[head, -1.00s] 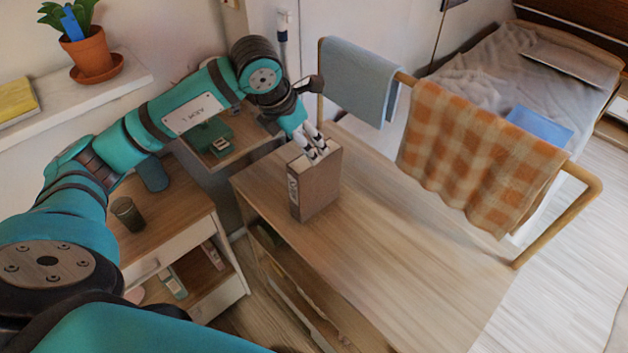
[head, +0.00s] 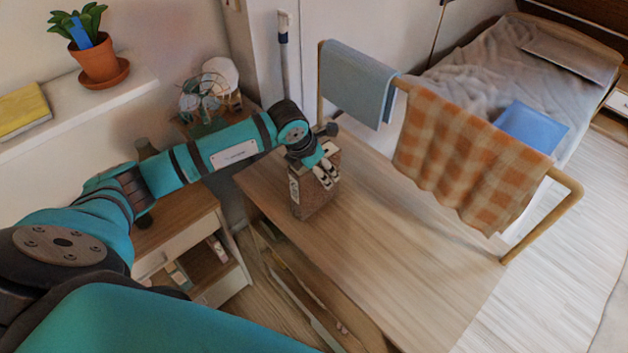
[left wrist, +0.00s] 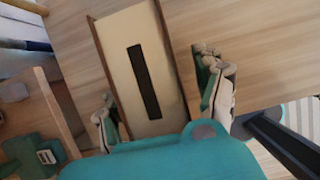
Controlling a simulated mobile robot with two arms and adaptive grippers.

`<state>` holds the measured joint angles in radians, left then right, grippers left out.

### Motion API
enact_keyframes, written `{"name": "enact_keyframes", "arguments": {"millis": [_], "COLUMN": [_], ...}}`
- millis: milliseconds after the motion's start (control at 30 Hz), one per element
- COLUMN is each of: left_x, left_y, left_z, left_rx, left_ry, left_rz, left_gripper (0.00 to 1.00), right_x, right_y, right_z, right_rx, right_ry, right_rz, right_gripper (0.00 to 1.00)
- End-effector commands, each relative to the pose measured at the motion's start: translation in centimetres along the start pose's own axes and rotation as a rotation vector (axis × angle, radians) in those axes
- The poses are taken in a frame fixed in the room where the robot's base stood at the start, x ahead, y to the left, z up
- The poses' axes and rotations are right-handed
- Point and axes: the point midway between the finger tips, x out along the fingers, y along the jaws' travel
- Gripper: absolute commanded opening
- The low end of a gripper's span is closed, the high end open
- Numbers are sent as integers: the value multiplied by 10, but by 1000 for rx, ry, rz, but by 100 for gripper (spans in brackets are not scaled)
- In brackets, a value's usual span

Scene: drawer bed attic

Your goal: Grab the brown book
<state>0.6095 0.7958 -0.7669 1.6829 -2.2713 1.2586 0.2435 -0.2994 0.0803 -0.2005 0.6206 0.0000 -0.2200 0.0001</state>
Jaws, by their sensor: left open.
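The brown book (head: 318,200) stands upright on the wooden dresser top (head: 410,240), near its far left end. In the left wrist view the book (left wrist: 127,45) shows its pale top face with a dark slot, between the two fingers. My left gripper (head: 327,176) is open at the book's top, with one finger on each side of it and gaps left in the wrist view. It also shows in the left wrist view (left wrist: 163,98). My right gripper is not in view.
A drying rail with a blue towel (head: 357,82) and an orange checked towel (head: 470,160) stands along the dresser's back. A lower side cabinet (head: 180,225) is at left. A potted plant (head: 98,60) sits on a shelf. The dresser's right part is clear.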

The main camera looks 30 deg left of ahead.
Motion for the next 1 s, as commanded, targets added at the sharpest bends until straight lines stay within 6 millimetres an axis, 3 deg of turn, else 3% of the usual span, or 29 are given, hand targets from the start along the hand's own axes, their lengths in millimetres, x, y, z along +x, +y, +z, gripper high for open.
{"name": "enact_keyframes", "arguments": {"millis": [133,667,1000], "left_x": [0,0,-2], "left_y": [0,0,0], "left_z": [0,0,1], "left_rx": [0,-1,0], "left_ry": [0,0,-3], "left_rz": [0,0,0], "left_gripper": [68,0,0], "right_x": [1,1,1], "right_y": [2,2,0], "right_z": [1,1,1], "right_rx": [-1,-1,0], "right_ry": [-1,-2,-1], "right_rz": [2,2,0], "right_gripper": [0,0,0]}}
